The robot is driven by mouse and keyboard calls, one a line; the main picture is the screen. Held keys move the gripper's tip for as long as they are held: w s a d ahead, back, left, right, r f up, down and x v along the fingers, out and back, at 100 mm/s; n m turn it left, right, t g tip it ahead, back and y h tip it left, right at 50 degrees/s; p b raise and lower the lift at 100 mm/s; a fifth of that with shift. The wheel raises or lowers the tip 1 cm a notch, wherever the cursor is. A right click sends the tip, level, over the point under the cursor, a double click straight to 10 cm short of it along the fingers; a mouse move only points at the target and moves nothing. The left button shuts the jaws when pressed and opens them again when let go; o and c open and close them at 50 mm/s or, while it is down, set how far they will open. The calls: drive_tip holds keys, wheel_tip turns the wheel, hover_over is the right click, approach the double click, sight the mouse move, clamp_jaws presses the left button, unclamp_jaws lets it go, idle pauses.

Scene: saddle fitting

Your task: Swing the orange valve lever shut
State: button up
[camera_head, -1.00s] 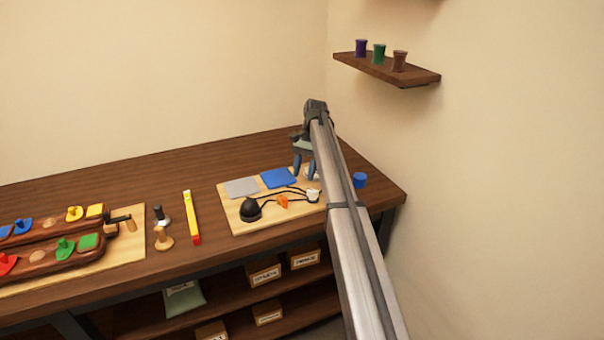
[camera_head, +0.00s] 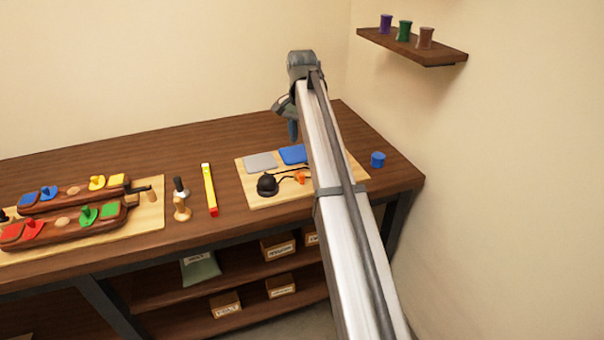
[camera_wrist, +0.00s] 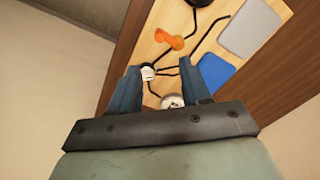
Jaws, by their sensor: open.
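The orange valve lever (camera_head: 300,178) is small in the head view, on the light wooden board between the black dome and my arm. In the wrist view the orange lever (camera_wrist: 169,39) lies ahead of the fingertips, beside black tubing, apart from the gripper. My gripper (camera_wrist: 160,80) is open, its two blue fingers spread above the board with nothing held. In the head view my gripper (camera_head: 293,130) is partly hidden by my own arm. A white fitting (camera_wrist: 147,72) shows by the left fingertip and a round white part (camera_wrist: 172,101) between the fingers; contact cannot be told.
The board (camera_head: 258,197) also carries a black dome (camera_head: 267,184), a grey pad (camera_head: 260,162) and a blue pad (camera_head: 293,154). A blue cylinder (camera_head: 378,159) stands to its right. A yellow-red bar (camera_head: 209,189) lies left. A wall shelf (camera_head: 412,48) hangs at upper right.

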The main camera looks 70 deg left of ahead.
sight(302, 174)
wheel_tip(302, 174, down, 13)
drive_tip(key=shift+f, duration=0.15)
idle(0.4)
drive_tip(key=shift+c, duration=0.2)
clamp_jaws()
